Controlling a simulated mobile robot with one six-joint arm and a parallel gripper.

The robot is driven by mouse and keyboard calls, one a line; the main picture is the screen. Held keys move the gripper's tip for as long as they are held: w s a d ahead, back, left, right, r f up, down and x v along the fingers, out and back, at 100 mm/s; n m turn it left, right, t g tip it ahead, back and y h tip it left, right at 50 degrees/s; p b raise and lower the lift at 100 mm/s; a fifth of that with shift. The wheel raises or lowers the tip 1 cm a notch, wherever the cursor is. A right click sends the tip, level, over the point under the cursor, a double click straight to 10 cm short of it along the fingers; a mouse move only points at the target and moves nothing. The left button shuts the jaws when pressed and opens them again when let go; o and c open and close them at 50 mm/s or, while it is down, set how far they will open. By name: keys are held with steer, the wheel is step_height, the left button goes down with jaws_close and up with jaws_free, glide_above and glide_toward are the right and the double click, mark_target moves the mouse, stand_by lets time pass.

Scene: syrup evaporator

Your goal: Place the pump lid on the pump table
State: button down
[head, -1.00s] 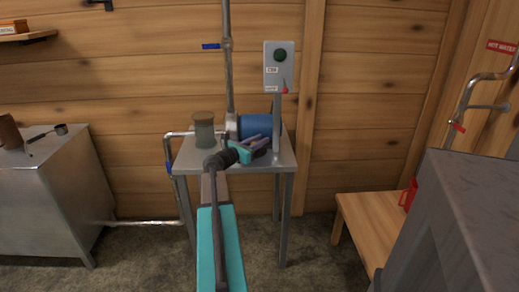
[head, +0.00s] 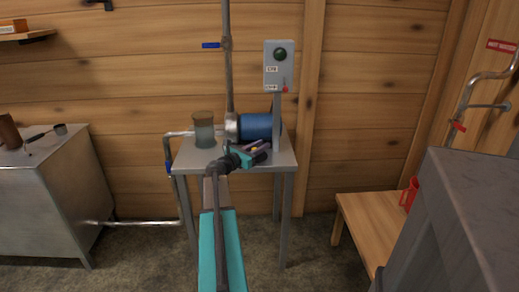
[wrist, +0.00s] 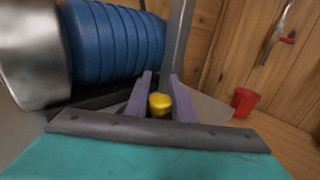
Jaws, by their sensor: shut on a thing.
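The pump table (head: 186,160) is a small grey metal table against the wood wall. On it stand a blue pump motor (head: 257,127) with a silver head (wrist: 32,55) and a see-through pot (head: 204,133). My gripper (head: 262,150) is low over the right front of the table top, in front of the motor. Its purple fingers (wrist: 159,103) are shut on a yellow knob (wrist: 160,105), which I take for part of the pump lid. The rest of the lid is hidden, so I cannot tell whether it touches the table.
A switch box (head: 279,66) on a grey post stands at the table's right back. A pipe rises behind the pump. A metal cabinet (head: 45,200) is at the left. At the right are a wooden bench (head: 372,220) with a red container (head: 409,194) and a grey block (head: 455,220).

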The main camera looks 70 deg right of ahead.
steer(key=shift+f, duration=0.1)
steer(key=c, duration=1.5)
jaws_free()
steer(key=p+v, duration=0.1)
steer(key=v, duration=1.1)
steer(key=shift+a, duration=0.1)
